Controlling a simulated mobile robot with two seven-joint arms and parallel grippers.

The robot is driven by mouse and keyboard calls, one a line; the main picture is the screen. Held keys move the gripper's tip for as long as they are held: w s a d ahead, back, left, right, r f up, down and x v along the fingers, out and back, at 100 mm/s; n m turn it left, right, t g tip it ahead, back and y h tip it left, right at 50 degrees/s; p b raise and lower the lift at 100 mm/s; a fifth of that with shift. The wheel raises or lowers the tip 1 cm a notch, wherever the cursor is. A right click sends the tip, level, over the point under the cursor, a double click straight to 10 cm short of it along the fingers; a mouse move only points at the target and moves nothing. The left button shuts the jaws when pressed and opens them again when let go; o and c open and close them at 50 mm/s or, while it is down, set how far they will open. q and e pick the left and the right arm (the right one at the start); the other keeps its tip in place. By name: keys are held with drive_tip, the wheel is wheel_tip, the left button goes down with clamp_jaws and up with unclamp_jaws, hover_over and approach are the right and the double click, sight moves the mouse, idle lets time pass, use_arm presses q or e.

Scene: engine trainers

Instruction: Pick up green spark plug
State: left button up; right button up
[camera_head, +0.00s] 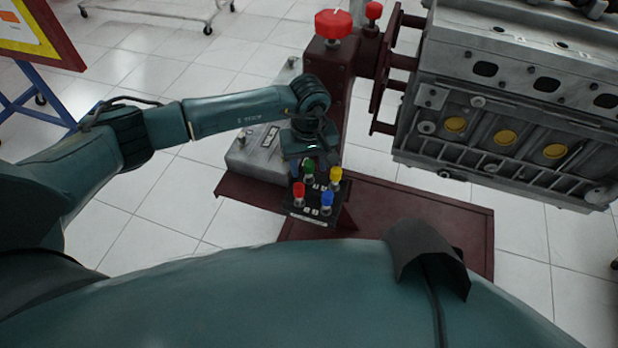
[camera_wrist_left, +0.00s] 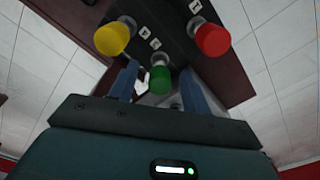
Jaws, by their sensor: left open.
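The green spark plug (camera_head: 309,167) stands upright at the back of a small black holder (camera_head: 309,217). It also shows in the left wrist view (camera_wrist_left: 160,80), between my two blue fingers and apart from both. My left gripper (camera_head: 308,162) is open and reaches down over the green plug, its fingers partly hidden in the head view. In the left wrist view the fingers of my left gripper (camera_wrist_left: 158,82) stand on either side of the plug. My right gripper is not in view.
A yellow plug (camera_head: 336,174), a red plug (camera_head: 299,189) and a blue plug (camera_head: 327,200) stand close by in the same holder. A dark red stand (camera_head: 330,90) with a red knob (camera_head: 333,23) rises behind. A grey engine block (camera_head: 510,110) is to the right.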

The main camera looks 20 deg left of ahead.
use_arm(q)
drive_tip(key=shift+f, duration=0.7)
drive_tip(key=shift+c, duration=0.5)
clamp_jaws()
